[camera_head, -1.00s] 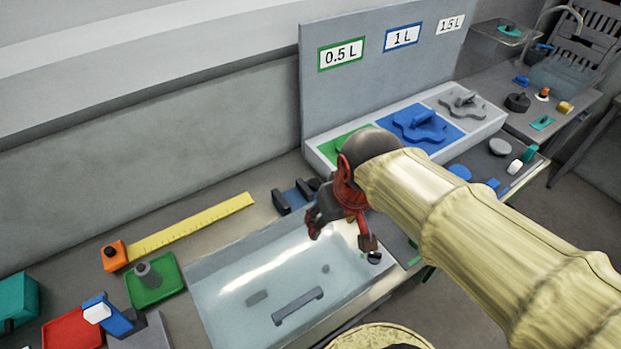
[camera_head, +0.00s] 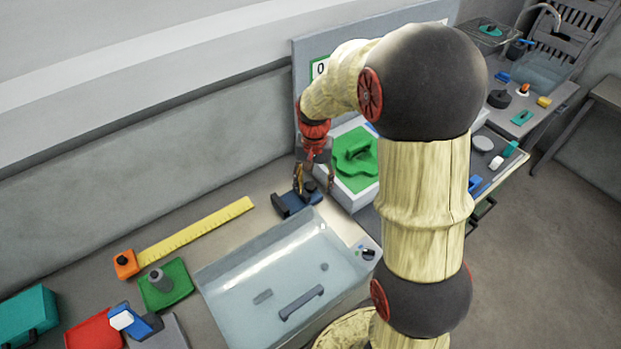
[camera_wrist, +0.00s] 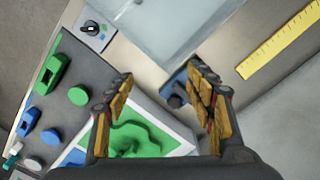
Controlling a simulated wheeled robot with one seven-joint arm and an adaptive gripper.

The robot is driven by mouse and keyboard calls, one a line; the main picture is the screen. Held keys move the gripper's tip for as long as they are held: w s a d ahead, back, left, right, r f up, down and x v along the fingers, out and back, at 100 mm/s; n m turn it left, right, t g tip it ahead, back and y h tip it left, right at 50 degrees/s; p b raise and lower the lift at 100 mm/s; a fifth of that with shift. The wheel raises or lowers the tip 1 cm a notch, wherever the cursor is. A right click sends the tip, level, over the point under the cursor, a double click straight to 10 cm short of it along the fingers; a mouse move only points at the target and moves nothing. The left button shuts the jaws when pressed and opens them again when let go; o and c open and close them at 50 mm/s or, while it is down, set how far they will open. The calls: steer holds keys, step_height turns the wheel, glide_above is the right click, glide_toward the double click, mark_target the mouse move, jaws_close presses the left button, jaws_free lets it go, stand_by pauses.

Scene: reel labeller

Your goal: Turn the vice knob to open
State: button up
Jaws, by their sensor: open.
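The vice is a small blue block with dark jaws (camera_head: 285,207), standing behind the clear tank on the bench. In the wrist view the blue vice (camera_wrist: 176,79) shows beside my right-hand finger, which hides part of it. A dark round knob (camera_wrist: 175,101) shows at its end. My gripper (camera_head: 313,182) points down just above the vice in the head view. I cannot tell whether a finger touches the knob.
The clear tank (camera_head: 235,270) stands just in front of the vice. A white-sided tray with a green shape (camera_head: 355,158) is close on the right. A yellow ruler (camera_head: 195,232) lies to the left. A small dial panel (camera_wrist: 92,29) is near the tank.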

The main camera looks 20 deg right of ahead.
steer(key=w+d+f+m+p, duration=0.45)
steer(key=w+f+m, duration=0.25)
steer(key=w+f, duration=0.35)
steer(key=m, duration=0.5)
glide_above(311, 185)
steer(key=s, duration=0.1)
steer(key=f, duration=0.3)
steer(key=shift+a+f, duration=0.2)
steer(key=shift+w+d+m, duration=0.1)
steer(key=shift+w+m, duration=0.3)
steer(key=shift+m, duration=0.1)
steer(key=shift+f, duration=3.85)
steer(key=shift+c, duration=0.9)
